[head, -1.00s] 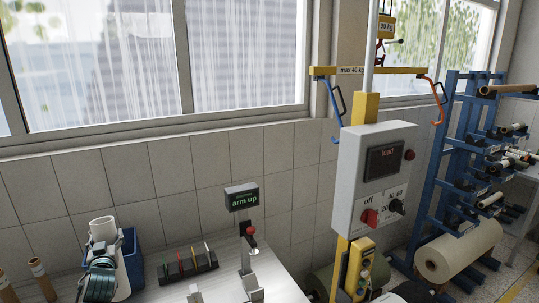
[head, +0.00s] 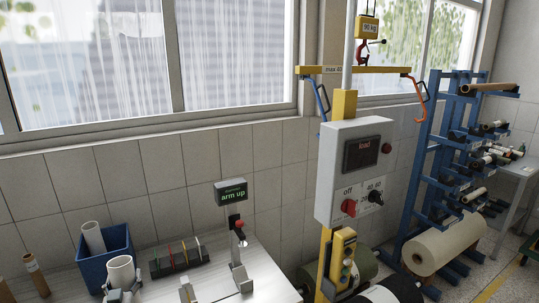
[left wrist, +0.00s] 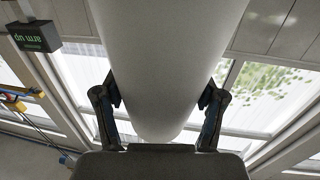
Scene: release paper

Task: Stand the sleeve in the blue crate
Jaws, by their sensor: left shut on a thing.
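The blue crate (head: 118,245) stands on the bench at the lower left of the head view. A white tube (head: 93,237) leans inside it, tilted against its rim. A second white, open-topped sleeve (head: 121,272) shows in front of the crate's near right side, overlapping it in the picture. My left gripper (head: 122,291) is shut on this sleeve. In the left wrist view the sleeve (left wrist: 168,65) fills the middle, between the two dark fingers (left wrist: 158,100). The sleeve's lower end is hidden in the head view. My right gripper is not in view.
A dark rack with coloured sticks (head: 180,258) stands right of the crate. A lever stand (head: 238,255) under an "arm up" sign (head: 232,192) is further right. Brown tubes (head: 33,270) stand at the left. A grey control box (head: 350,175) rises beyond the bench.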

